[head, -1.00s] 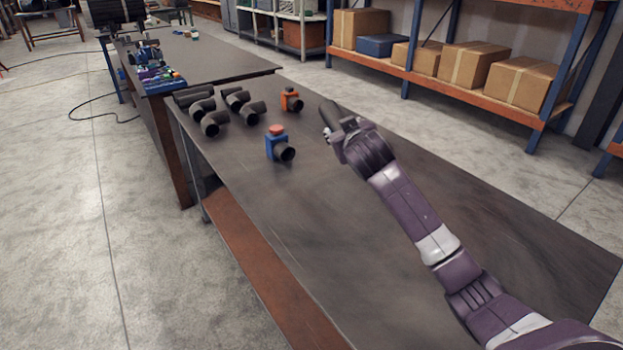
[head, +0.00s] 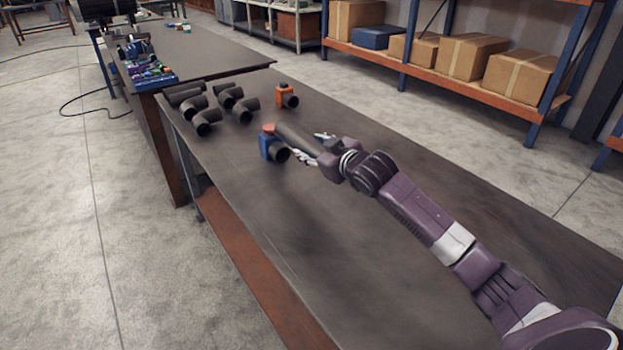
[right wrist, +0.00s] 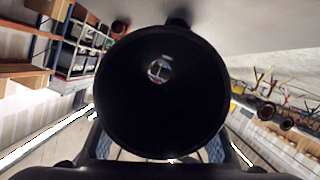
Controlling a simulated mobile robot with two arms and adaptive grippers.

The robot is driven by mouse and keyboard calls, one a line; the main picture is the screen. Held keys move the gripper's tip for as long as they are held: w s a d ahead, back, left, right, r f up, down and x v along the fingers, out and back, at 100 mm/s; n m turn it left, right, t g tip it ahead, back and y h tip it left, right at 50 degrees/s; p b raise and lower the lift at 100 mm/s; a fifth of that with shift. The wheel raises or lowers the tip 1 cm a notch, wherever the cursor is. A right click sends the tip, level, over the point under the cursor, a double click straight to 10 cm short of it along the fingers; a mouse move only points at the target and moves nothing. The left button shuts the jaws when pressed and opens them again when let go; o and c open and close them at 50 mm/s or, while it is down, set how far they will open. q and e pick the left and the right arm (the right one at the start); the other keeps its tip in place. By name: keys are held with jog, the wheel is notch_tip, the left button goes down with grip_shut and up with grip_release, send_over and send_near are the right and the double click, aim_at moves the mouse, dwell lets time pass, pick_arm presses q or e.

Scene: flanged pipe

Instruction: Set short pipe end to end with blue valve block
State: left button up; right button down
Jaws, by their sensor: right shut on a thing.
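The blue valve block (head: 266,146) stands upright on the workbench, with a red top and a black pipe stub pointing toward the lower right. My right gripper (head: 312,147) is shut on a dark short pipe (head: 295,137), just right of the block. In the head view the pipe overlaps the block's upper right; whether they touch I cannot tell. In the right wrist view the pipe (right wrist: 160,95) fills the middle, seen end-on with a small bright opening, between the finger pads. It hides what lies beyond. My left gripper is not in view.
Several black pipe elbows (head: 203,122) lie at the bench's far left corner. An orange valve block (head: 286,95) stands behind the blue one. The bench (head: 270,220) is bare in front and to the right. A second table (head: 205,58) adjoins the far end.

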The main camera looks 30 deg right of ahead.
notch_tip(320, 180, down, 10)
jog(key=shift+r, duration=0.1)
jog(key=c, duration=1.4)
grip_release()
jog(key=shift+f, duration=0.25)
jog(key=shift+c, duration=0.2)
jog(key=o, duration=0.3)
jog(key=shift+s, duration=0.1)
jog(key=shift+o, duration=0.2)
jog(key=v, duration=1.2)
jog(key=shift+r, duration=0.1)
